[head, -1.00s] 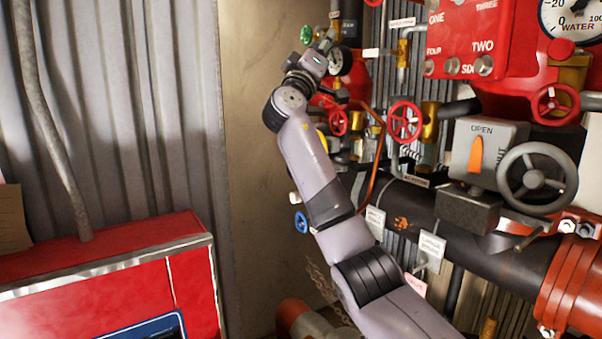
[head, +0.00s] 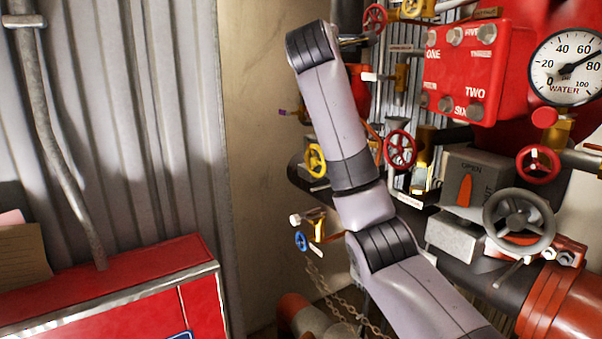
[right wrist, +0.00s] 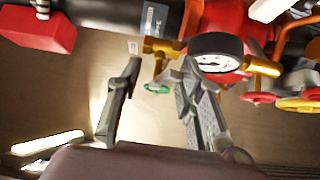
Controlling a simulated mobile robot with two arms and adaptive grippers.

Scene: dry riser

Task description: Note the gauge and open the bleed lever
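A large white WATER gauge (head: 566,68) is at the upper right of the head view, its needle between 60 and 80. A smaller dark-rimmed gauge (right wrist: 217,60) shows in the right wrist view, too small to read. My right gripper (right wrist: 161,64) is open and empty, its fingers apart near a brass fitting (right wrist: 160,47) and left of the small gauge. In the head view my right arm hides the gripper. White-tipped levers on brass valves sit at the upper middle (head: 371,76) and lower middle (head: 297,219); I cannot tell which is the bleed lever. My left gripper is out of view.
Red handwheels (head: 400,149), a yellow handwheel (head: 316,160), and a blue handwheel (head: 301,241) crowd the pipes around my arm. A grey handwheel (head: 519,221) sits beside an OPEN indicator box (head: 483,178). A red cabinet (head: 120,295) stands lower left. The tan wall is bare.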

